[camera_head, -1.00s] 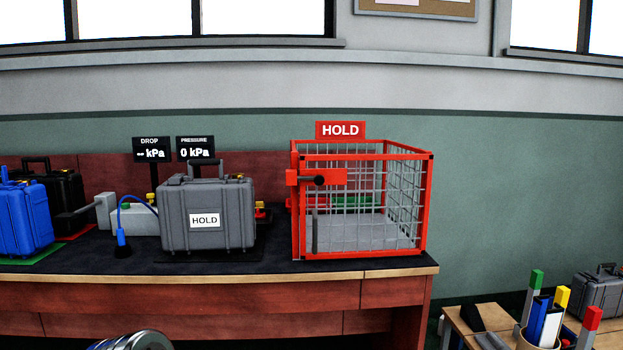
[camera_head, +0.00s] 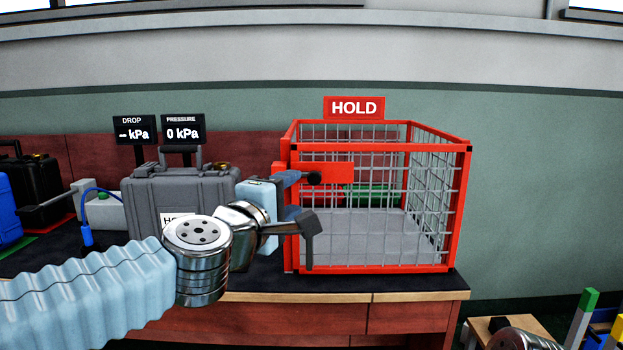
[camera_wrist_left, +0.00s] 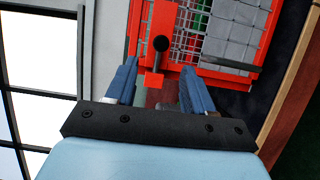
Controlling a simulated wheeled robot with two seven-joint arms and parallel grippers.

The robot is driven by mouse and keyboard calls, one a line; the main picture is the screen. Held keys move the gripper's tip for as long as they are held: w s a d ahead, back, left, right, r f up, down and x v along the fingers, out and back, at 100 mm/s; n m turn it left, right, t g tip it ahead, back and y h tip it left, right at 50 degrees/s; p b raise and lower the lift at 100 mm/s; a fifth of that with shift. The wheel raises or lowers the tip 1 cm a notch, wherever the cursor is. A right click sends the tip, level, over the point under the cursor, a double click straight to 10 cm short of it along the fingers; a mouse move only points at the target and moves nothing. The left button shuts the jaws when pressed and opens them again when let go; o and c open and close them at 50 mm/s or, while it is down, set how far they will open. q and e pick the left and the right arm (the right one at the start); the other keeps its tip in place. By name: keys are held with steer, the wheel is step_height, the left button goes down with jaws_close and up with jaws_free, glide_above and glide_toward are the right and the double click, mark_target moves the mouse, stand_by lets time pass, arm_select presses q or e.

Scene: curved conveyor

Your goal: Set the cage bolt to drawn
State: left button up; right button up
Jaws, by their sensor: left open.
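The red wire cage (camera_head: 455,205) stands on the bench with its front closed. Its bolt is a red bar (camera_head: 335,172) across the upper left of the front, with a black knob (camera_head: 314,178). My left gripper (camera_head: 298,196) is open and empty at the cage's left front, its fingers close to the knob. In the left wrist view the knob (camera_wrist_left: 160,44) lies ahead of the gap between the blue fingers (camera_wrist_left: 158,88), apart from both. My right gripper does not show.
A grey case (camera_head: 150,195) with a HOLD label stands left of the cage, partly behind my arm. Two displays (camera_head: 183,132) stand behind it. A blue case (camera_head: 8,210) is at far left. A red HOLD sign (camera_head: 354,108) tops the cage.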

mark_target(313, 180)
arm_select(q)
steer(key=p+x, duration=0.1)
steer(key=x, duration=1)
steer(key=shift+w, duration=0.1)
steer(key=shift+c, duration=0.2)
jaws_close()
